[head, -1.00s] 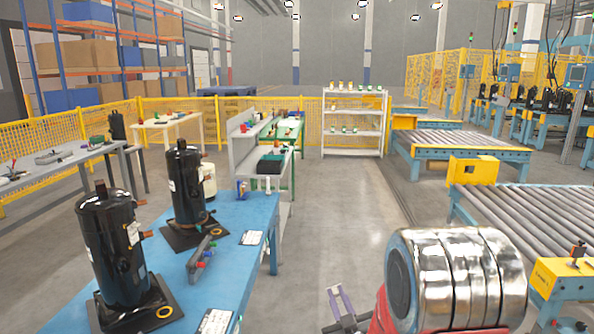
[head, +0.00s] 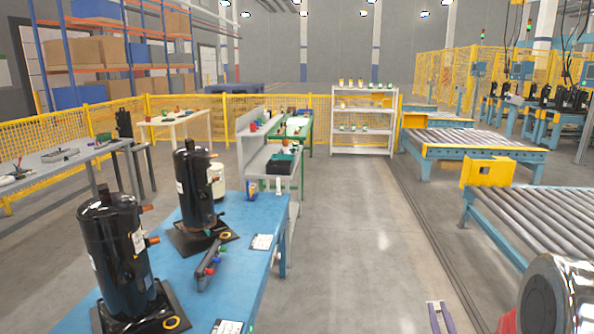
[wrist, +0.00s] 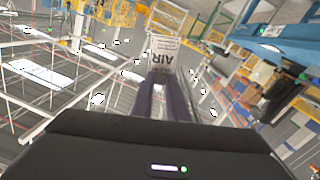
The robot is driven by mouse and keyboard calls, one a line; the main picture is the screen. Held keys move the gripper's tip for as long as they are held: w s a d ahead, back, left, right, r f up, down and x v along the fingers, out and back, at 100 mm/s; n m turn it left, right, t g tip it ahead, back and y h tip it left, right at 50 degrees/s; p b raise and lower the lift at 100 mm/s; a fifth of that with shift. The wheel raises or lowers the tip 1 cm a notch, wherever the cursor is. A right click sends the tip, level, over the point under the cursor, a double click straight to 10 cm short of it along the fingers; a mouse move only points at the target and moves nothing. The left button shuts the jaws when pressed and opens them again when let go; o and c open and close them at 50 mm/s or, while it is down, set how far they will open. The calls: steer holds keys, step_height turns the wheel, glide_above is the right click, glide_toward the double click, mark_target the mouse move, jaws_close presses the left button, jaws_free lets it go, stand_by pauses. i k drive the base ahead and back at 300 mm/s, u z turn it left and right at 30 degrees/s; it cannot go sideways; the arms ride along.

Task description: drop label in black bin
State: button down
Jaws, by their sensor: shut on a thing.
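A white label (wrist: 165,50) with the letters "AIR" is between the fingertips of my gripper (wrist: 164,76) in the wrist view. The gripper is shut on it. In the head view, part of my gripper (head: 436,305) shows at the bottom edge, right of the blue table; the label cannot be made out there. A black bin (head: 280,167) stands on the grey workbench (head: 252,165) beyond the blue table, well ahead of and left of my gripper. Its inside is hardly visible.
The blue table (head: 258,222) at left bears two black compressors (head: 112,250), cards and a dark bar with coloured knobs. Roller conveyors (head: 540,217) stand at right. The grey floor (head: 360,230) between them is clear. A white shelf rack (head: 364,121) stands behind.

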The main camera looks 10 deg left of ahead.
mark_target(285, 176)
steer(key=k, duration=0.45)
steer(key=u, duration=1.1)
steer(key=i, duration=0.3)
steer(key=z, duration=0.5)
